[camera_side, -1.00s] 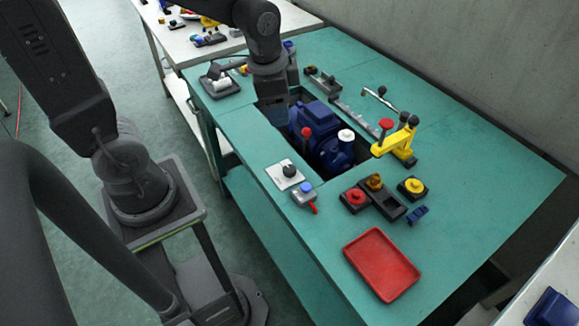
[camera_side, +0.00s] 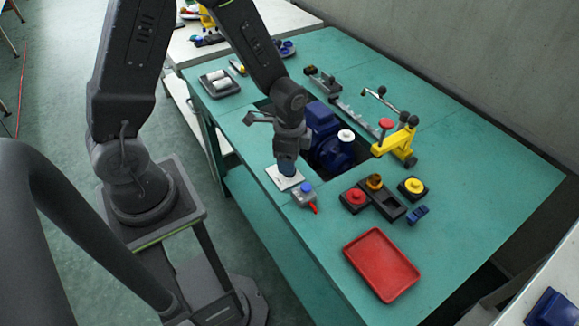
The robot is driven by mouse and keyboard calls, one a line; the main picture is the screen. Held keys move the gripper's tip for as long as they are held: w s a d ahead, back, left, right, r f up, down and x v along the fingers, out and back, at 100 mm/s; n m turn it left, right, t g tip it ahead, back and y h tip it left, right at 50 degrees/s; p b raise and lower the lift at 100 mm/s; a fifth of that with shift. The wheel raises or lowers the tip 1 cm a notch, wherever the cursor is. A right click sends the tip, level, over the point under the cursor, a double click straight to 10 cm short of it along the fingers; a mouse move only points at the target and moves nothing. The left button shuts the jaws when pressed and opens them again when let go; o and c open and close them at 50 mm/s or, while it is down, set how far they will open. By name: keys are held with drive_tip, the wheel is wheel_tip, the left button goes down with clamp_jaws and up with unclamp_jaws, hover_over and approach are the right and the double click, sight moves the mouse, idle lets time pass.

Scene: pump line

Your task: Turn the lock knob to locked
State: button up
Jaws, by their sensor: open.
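The lock knob is most likely the black knob that sat on the white plate (camera_side: 279,182) at the table's near-left edge. The knob itself is now hidden behind my gripper (camera_side: 287,173). My gripper points down over the white plate, at the knob's place, with its jaws open. I cannot tell whether the fingers touch the knob or how the knob is turned.
A small grey box with a blue button (camera_side: 305,187) and red lever stands close beside the plate. The blue pump (camera_side: 333,153) sits in the table's recess behind my gripper. A yellow clamp (camera_side: 395,145), red and yellow knobs and a red tray (camera_side: 381,265) are to the right.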

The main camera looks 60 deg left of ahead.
drive_tip(key=shift+f, duration=2.05)
drive_tip(key=c, duration=0.9)
